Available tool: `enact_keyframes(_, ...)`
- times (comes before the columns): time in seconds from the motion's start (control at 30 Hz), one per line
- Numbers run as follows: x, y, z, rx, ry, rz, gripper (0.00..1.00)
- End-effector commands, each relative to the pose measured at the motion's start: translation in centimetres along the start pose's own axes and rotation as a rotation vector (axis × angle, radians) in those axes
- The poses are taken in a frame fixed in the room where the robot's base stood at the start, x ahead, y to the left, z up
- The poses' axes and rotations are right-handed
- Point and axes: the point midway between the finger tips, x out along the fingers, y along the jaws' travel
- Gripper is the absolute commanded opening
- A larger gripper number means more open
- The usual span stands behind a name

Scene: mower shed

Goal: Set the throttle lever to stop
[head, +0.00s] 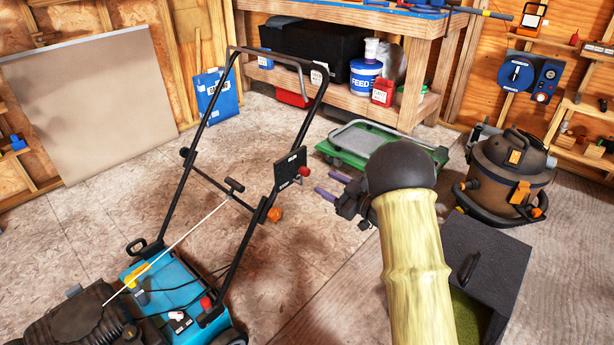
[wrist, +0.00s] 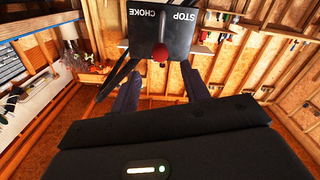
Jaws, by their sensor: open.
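The throttle panel (head: 289,168) is a black plate on the right side of the mower's handle. Its lever has a red knob (head: 304,171) at the panel's right edge. In the wrist view the panel (wrist: 160,30) reads STOP and CHOKE, upside down. There the red knob (wrist: 160,53) lies midway between the two fingers, near the panel's lower edge. My gripper (head: 323,184) is open and empty, a little right of the knob in the head view. In the wrist view my gripper (wrist: 160,76) has its fingers on either side, apart from the knob.
The blue mower deck (head: 170,300) and its black engine (head: 75,318) are at lower left. A green cart (head: 350,160) stands behind my arm. A shop vacuum (head: 510,165) and a dark open box (head: 485,260) are at right. The floor left of the mower is clear.

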Motion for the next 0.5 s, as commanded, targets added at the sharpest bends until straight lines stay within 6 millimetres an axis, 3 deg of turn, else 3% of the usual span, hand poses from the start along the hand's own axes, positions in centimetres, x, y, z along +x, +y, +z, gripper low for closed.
enact_keyframes(0.3,5.7,-0.2,0.1,-0.002,0.003,-0.003,0.46)
enact_keyframes(0.5,8.0,-0.1,0.1,-0.002,0.000,-0.002,0.46)
